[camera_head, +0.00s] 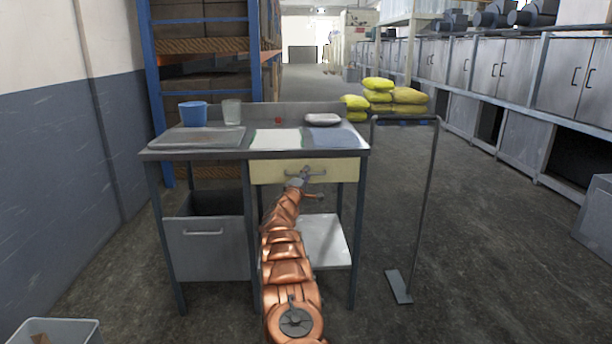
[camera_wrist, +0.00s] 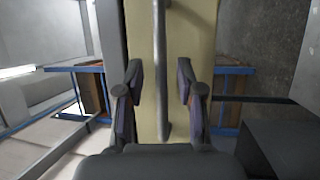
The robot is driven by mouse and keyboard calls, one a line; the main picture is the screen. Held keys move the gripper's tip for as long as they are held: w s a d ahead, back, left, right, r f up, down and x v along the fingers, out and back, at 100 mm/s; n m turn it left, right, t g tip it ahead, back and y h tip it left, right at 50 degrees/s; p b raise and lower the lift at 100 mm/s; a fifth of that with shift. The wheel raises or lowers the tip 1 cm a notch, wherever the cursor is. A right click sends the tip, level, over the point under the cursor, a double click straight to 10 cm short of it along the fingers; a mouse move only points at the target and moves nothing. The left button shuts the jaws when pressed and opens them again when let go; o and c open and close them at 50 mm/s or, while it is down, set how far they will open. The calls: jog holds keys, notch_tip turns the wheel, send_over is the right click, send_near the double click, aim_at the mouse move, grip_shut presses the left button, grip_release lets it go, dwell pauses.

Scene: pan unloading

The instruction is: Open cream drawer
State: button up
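The cream drawer (camera_head: 268,171) sits under the right part of the metal table's top and looks shut. A grey bar handle (camera_head: 318,173) runs across its front. My gripper (camera_head: 306,183) is at the drawer front, by the handle. In the wrist view the cream drawer front (camera_wrist: 146,60) fills the middle, turned on its side, with the handle (camera_wrist: 164,75) running up and down. My gripper (camera_wrist: 162,88) is open there, one finger on each side of the handle, with a gap on both sides. Whether the palm touches the handle is hidden.
On the metal table (camera_head: 192,154) stand a blue bucket (camera_head: 193,114), a glass (camera_head: 232,112) and a grey dish (camera_head: 322,119). A grey bin (camera_head: 208,248) hangs below left. A metal stand (camera_head: 424,205) rises to the right.

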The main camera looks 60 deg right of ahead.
jog(key=shift+w+d, duration=0.15)
jog(key=shift+d, duration=0.1)
dwell(0.4)
grip_shut()
dwell(0.5)
